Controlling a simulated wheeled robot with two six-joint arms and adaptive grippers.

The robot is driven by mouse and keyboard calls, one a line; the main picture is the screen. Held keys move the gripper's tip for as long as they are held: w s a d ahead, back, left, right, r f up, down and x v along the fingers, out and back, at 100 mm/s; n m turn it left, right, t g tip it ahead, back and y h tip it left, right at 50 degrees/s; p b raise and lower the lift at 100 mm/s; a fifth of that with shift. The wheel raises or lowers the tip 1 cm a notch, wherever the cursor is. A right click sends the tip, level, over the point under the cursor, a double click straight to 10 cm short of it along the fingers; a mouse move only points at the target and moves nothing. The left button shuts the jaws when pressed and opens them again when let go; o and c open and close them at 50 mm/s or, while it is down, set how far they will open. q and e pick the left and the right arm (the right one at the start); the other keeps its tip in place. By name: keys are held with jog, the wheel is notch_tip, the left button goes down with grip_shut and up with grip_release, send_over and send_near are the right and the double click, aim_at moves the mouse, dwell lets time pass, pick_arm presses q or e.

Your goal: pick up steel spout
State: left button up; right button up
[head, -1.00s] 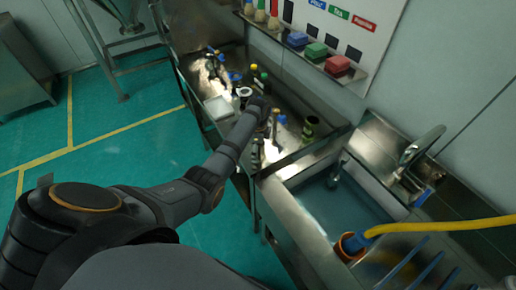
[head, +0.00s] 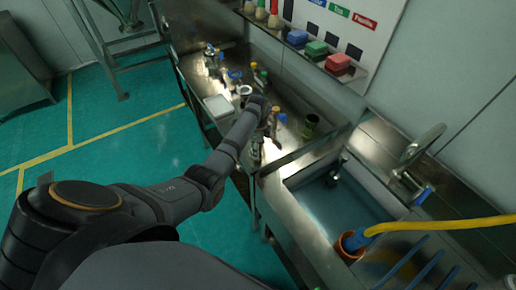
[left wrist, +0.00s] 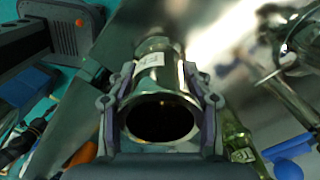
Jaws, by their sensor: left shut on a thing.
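In the left wrist view, the steel spout (left wrist: 163,82) is a shiny metal tube with a small white label and a wide dark round opening facing the camera. My left gripper (left wrist: 160,92) is shut on it, one finger against each side. In the head view, my left gripper (head: 267,118) is over the steel bench, partly hidden by its own arm, and the spout cannot be made out clearly there. My right gripper is not in view.
The steel bench (head: 290,128) holds a white tray (head: 217,107), a dark green cup (head: 311,124) and several bottles and small parts. A sink (head: 340,208) with a tap lies to the right. A wall shelf (head: 300,48) with coloured blocks is behind.

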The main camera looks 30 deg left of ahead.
pick_arm(q)
jog(key=shift+w+r, duration=0.15)
jog(key=shift+r, duration=0.25)
jog(key=shift+s+r, duration=0.2)
jog(key=shift+r, duration=1.05)
jog(key=s+d+r+p, duration=0.2)
jog(key=s+r+p, duration=0.3)
jog(key=s+r, duration=0.4)
jog(key=s, duration=0.4)
jog(key=shift+s+d+r+p, duration=0.25)
jog(key=shift+d+r+p, duration=0.05)
jog(key=shift+d+p, duration=0.1)
